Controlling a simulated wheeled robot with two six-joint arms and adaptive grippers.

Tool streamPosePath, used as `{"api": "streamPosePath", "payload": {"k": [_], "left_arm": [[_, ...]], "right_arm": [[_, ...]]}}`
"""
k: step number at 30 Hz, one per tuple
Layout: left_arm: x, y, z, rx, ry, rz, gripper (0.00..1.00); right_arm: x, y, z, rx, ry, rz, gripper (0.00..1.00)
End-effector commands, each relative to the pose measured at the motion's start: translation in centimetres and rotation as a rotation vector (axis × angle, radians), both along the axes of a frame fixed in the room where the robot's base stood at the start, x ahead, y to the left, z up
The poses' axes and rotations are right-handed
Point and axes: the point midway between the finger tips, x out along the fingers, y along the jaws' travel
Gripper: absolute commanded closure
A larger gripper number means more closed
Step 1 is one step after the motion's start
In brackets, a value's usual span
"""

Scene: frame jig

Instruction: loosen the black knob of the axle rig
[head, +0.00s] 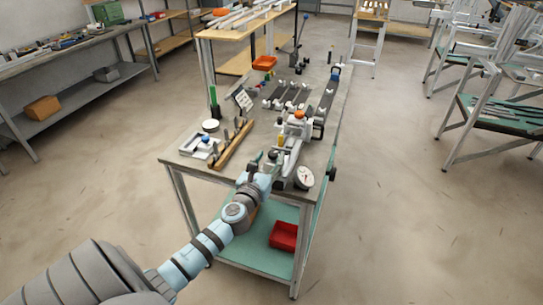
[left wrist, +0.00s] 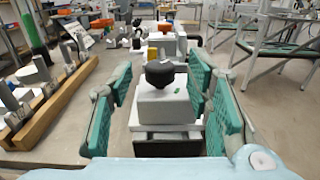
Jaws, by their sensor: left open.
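The black knob (left wrist: 160,72) stands upright on a pale grey block of the axle rig (left wrist: 163,105), in the middle of the left wrist view. My left gripper (left wrist: 160,88) is open. Its teal pads stand to the left and right of the knob and block, with a visible gap on each side. In the head view my left gripper (head: 268,170) is at the near end of the axle rig (head: 291,158) on the workbench. The knob is hard to make out there. My right gripper is not in view.
A round dial gauge (head: 304,177) sits right of the gripper. A wooden rack of tools (head: 234,146) stands to the left. An orange knob (head: 299,114) tops the rig farther back. A red bin (head: 284,236) is on the lower shelf.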

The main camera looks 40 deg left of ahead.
Motion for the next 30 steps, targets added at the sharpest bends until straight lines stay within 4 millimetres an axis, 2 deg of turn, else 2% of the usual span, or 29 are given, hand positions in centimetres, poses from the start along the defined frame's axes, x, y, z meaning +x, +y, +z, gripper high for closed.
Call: {"api": "streamPosePath", "payload": {"k": [3,6,14,22,30], "left_arm": [[1.4,0.5,-0.1,-0.001,0.000,0.001,0.55],[1.9,0.6,-0.1,-0.001,0.001,0.000,0.55],[2.0,0.7,-0.1,-0.001,0.001,0.000,0.55],[2.0,0.7,-0.1,-0.001,0.001,0.000,0.98],[2.0,0.6,-0.1,-0.001,0.001,0.018,1.00]], "right_arm": [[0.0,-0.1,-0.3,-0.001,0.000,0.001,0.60],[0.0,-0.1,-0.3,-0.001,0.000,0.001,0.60],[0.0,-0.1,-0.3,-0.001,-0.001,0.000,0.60],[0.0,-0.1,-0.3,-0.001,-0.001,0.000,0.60],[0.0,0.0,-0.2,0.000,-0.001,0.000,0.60]]}}
